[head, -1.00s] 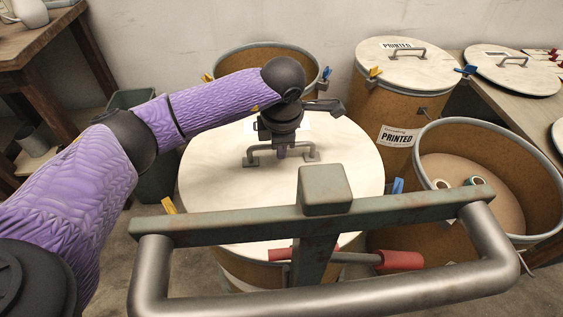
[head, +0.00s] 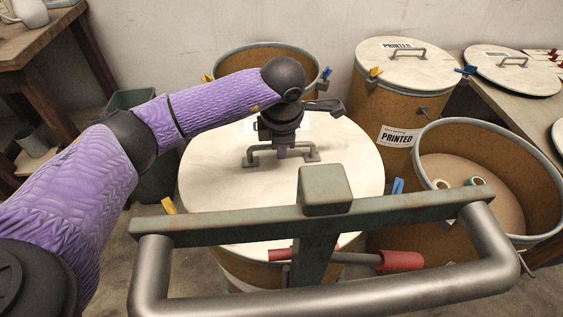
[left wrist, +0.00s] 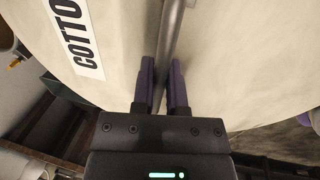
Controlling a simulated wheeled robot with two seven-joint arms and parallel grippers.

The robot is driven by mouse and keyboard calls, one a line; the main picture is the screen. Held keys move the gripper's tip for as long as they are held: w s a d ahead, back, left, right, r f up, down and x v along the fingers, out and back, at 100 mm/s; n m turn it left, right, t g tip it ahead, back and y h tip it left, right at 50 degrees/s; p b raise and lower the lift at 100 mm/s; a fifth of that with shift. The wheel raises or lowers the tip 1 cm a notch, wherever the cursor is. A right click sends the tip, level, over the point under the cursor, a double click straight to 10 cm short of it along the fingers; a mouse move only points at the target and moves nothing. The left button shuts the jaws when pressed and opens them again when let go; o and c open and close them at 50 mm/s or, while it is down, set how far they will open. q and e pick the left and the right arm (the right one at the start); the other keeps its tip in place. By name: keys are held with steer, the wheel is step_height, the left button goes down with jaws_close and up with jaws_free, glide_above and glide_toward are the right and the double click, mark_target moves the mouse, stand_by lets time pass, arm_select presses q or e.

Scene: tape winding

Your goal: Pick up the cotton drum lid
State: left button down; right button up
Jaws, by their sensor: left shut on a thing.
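The cotton drum lid (head: 225,190) is a large round cream lid on a drum in the middle of the head view. Its grey bar handle (head: 255,156) stands on top. In the left wrist view the lid (left wrist: 225,70) fills most of the picture, with a label (left wrist: 75,40) whose visible letters read "COTTO". My left gripper (head: 282,152) is at the handle from above. In the left wrist view its purple fingers (left wrist: 164,88) are shut on the handle (left wrist: 170,40), one on each side. The lid looks level on its drum. My right gripper is not in view.
A metal push bar (head: 330,290) crosses the front. An open drum (head: 450,150) stands right, a lidded drum (head: 375,85) behind it, and another open drum (head: 245,62) behind the lid. A table (head: 545,100) is at the right, a wooden bench (head: 35,45) at the left.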

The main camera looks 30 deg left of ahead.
arm_select(q)
steer(key=shift+r, duration=0.1)
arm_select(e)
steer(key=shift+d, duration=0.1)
arm_select(q)
step_height(320, 180, up, 18)
steer(key=p, duration=0.9)
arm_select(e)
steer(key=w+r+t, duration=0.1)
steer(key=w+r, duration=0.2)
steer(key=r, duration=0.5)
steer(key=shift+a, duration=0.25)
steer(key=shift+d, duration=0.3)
